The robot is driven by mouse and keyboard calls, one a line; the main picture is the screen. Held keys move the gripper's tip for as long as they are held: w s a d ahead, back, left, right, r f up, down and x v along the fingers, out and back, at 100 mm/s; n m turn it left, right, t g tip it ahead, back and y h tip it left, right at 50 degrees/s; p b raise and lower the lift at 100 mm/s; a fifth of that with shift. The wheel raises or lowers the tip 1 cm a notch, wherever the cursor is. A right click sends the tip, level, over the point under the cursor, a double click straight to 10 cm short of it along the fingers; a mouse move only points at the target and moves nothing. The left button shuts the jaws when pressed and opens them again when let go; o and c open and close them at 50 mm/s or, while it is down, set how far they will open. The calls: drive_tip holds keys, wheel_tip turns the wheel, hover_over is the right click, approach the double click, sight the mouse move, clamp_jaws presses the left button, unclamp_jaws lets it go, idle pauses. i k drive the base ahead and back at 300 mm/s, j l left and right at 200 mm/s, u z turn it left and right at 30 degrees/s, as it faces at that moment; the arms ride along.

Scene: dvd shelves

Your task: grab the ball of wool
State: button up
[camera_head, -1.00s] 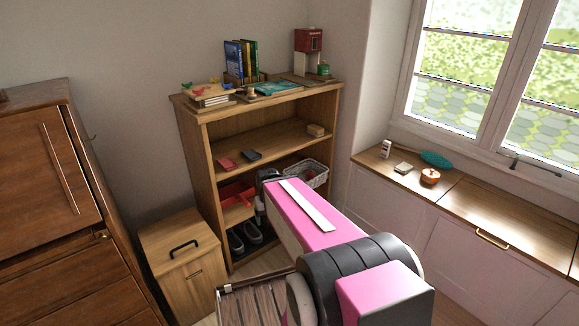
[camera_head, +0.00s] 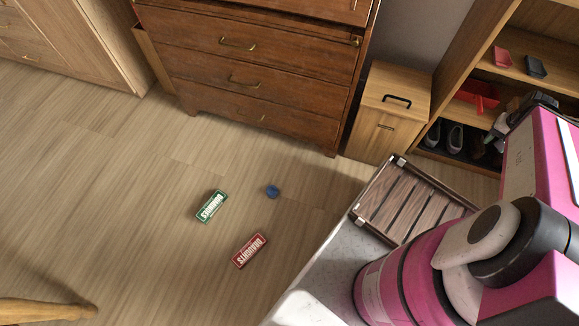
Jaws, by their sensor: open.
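A small blue round thing (camera_head: 272,191) lies on the wooden floor near the middle of the picture. It may be the ball of wool, but it is too small to make out strands. My gripper (camera_head: 496,134) is at the far end of my pink arm at the right, in front of the open shelf. It is open, with nothing seen in it, and is well away from the blue thing. My arm partly hides it.
A green domino box (camera_head: 211,206) and a red domino box (camera_head: 249,251) lie near the blue thing. A brown chest of drawers (camera_head: 240,80) and a small wooden cabinet (camera_head: 385,110) stand behind. A wooden leg (camera_head: 45,309) is at lower left. The floor at left is clear.

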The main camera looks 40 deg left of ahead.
sight(271, 190)
drive_tip(key=k+l+u, duration=0.25)
drive_tip(key=l, duration=0.15)
drive_tip(key=k+l+u, duration=0.2)
drive_tip(key=l, duration=0.2)
drive_tip(key=i+u, duration=0.1)
drive_tip(key=u, duration=1.8)
drive_tip(key=j+u, duration=0.25)
drive_tip(key=j+z, duration=0.1)
drive_tip(key=j, duration=0.65)
drive_tip(key=k+j+z, duration=0.1)
drive_tip(key=j, duration=0.6)
